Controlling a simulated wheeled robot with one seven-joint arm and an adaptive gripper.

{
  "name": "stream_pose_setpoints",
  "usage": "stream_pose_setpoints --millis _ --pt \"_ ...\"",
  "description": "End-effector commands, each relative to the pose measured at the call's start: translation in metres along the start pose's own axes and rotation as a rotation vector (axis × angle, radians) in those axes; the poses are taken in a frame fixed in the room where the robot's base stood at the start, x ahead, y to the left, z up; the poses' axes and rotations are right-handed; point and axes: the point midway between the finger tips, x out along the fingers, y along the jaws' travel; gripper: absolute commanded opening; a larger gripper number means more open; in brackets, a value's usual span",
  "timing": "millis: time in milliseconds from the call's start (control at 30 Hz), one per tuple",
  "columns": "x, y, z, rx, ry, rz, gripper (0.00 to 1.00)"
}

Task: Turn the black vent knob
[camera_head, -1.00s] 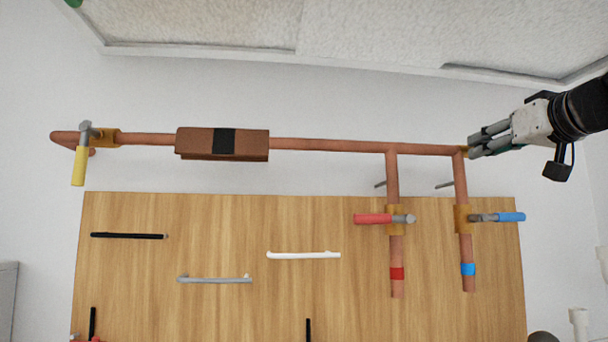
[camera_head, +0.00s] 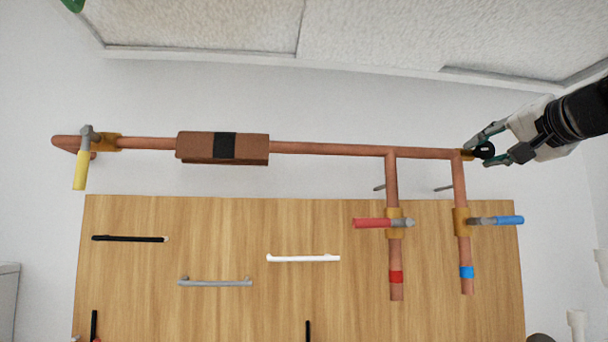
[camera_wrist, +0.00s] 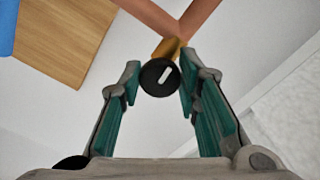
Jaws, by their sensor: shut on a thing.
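The black vent knob (camera_head: 485,150) is a round black disc with a white bar mark. It sits on a brass fitting at the right end of the copper pipe. In the wrist view the knob (camera_wrist: 160,77) lies between the fingertips, its white bar slanted. My gripper (camera_head: 497,150) is at the knob from the right, one finger above and one below it in the head view. In the wrist view my gripper (camera_wrist: 160,80) is shut on the knob, with teal-padded fingers on its left and right sides.
A copper pipe (camera_head: 330,148) runs along the wall. Two pipes drop from it, with a red-handled valve (camera_head: 372,223) and a blue-handled valve (camera_head: 510,220). A yellow-handled valve (camera_head: 80,170) is at far left. A wooden board (camera_head: 220,225) with bar handles is below.

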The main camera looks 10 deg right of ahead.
Motion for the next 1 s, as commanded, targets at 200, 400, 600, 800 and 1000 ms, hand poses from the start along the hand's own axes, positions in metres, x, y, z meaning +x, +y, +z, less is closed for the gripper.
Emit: stream_pose_setpoints --millis 200,400,600,800,1000 --pt "-0.0014 -0.0018 -0.0015 0.207 0.002 -0.001 0.03" --pt "-0.0015 -0.0023 -0.0017 0.396 0.001 -0.001 0.03" --pt "-0.0018 -0.0025 -0.002 0.588 0.001 -0.001 0.03" --pt "-0.0021 -0.0029 -0.0027 0.777 0.003 -0.001 0.03" --pt "-0.0023 -0.0025 -0.0031 0.967 0.003 0.0 0.03"
